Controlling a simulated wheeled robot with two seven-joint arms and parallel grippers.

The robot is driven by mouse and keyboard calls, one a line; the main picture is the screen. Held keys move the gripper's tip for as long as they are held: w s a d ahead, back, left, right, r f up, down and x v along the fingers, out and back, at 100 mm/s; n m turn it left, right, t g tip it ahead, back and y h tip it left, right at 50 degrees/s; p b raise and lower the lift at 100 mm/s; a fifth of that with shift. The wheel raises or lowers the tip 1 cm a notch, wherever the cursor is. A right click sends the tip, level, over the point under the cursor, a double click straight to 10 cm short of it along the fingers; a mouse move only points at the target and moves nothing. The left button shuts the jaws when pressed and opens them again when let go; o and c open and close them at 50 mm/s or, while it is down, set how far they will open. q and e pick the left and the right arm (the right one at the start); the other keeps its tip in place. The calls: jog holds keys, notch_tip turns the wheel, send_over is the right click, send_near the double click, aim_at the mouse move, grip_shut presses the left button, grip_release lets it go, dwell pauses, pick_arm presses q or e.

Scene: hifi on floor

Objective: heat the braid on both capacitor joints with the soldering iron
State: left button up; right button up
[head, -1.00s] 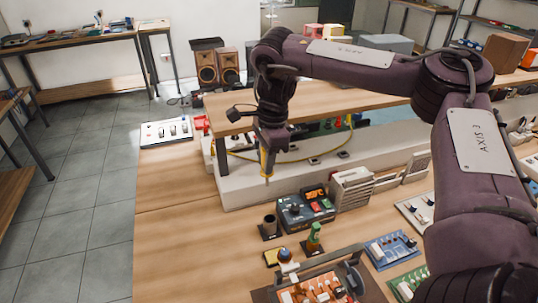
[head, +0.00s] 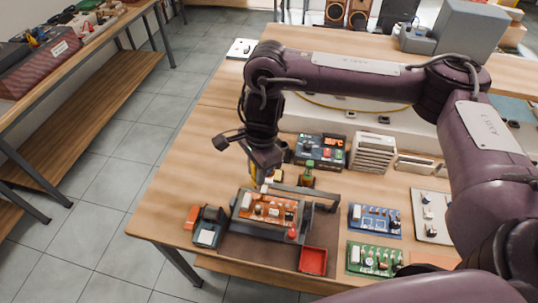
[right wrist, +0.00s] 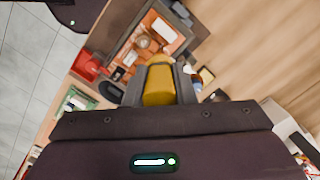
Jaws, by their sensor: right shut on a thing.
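My right gripper (head: 262,165) is shut on the yellow handle of the soldering iron (head: 254,176). In the right wrist view the yellow handle (right wrist: 158,86) sits between the fingers. The iron points down by the back left edge of an orange circuit board (head: 275,210), which sits in a dark holder frame. The board also shows in the right wrist view (right wrist: 158,32), just beyond the handle. White and dark parts stand on it. The braid and the capacitor joints are too small to make out. I cannot tell whether the tip touches the board. My left gripper is not in view.
A soldering station (head: 322,150) and a green bottle (head: 307,173) stand behind the board. A red tray (head: 313,261) lies in front, a meter (head: 208,228) to the left. Blue (head: 375,221) and green (head: 374,259) boards lie to the right. The bench's left part is clear.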

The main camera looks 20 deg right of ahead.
jog(key=shift+a+f, duration=0.15)
jog(key=shift+f, duration=0.1)
jog(key=shift+w+a+f+b, duration=0.1)
jog(key=shift+w+f+b, duration=0.1)
jog(key=shift+f+b, duration=0.4)
jog(key=shift+w+a+f+b, duration=0.1)
jog(key=shift+w+f+b, duration=0.05)
jog(key=shift+f+b, duration=0.35)
jog(key=shift+s+d+f+b, duration=0.1)
jog(key=shift+f+b, duration=0.55)
jog(key=shift+f, duration=0.35)
jog(key=shift+f+b, duration=0.15)
jog(key=shift+b, duration=0.15)
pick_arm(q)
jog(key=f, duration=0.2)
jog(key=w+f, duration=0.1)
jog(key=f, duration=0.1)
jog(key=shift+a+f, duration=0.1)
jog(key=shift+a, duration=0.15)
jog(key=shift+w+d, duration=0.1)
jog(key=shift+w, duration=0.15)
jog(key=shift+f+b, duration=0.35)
pick_arm(e)
jog(key=shift+f, duration=0.35)
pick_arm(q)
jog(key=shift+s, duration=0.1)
pick_arm(e)
jog(key=shift+s+f, duration=0.15)
jog(key=shift+s, duration=0.05)
dwell(0.9)
